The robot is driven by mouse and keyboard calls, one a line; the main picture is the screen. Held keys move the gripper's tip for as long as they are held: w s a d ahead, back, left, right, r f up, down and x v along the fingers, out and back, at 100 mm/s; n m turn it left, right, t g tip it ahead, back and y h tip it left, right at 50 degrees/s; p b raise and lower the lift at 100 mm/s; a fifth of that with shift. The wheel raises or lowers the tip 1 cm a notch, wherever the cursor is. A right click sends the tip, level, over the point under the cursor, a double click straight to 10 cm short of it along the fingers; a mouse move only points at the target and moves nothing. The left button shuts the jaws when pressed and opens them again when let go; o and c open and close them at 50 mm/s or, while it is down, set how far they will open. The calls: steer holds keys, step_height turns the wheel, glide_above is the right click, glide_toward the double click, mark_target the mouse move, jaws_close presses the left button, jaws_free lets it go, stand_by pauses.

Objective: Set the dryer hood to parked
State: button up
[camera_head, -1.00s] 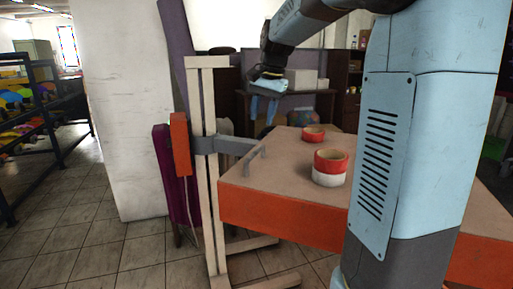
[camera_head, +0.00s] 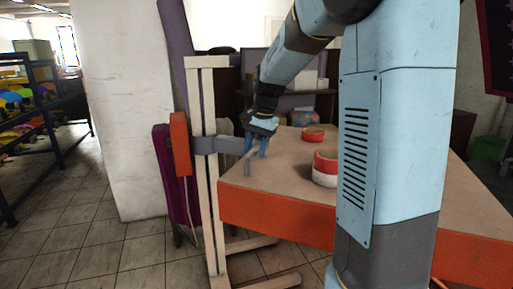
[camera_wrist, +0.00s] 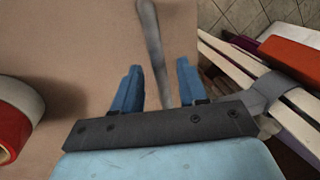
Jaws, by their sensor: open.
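What looks like the dryer hood is a broad slab with a tan top and orange sides (camera_head: 285,217). A grey bracket (camera_head: 218,145) reaches to its near left corner from a cream upright stand (camera_head: 210,190). A grey bar handle (camera_head: 247,163) stands at the slab's left edge. My gripper (camera_head: 257,150) is over this edge, pointing down, with its blue fingers open around or just above the bar.
An orange box (camera_head: 179,144) is on the stand's left side. A pale pillar (camera_head: 125,120) and a dark rack (camera_head: 35,130) stand left. Tiled floor between them is clear.

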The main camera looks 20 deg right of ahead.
jaws_close()
stand_by(0.3)
steer(key=shift+d, duration=0.1)
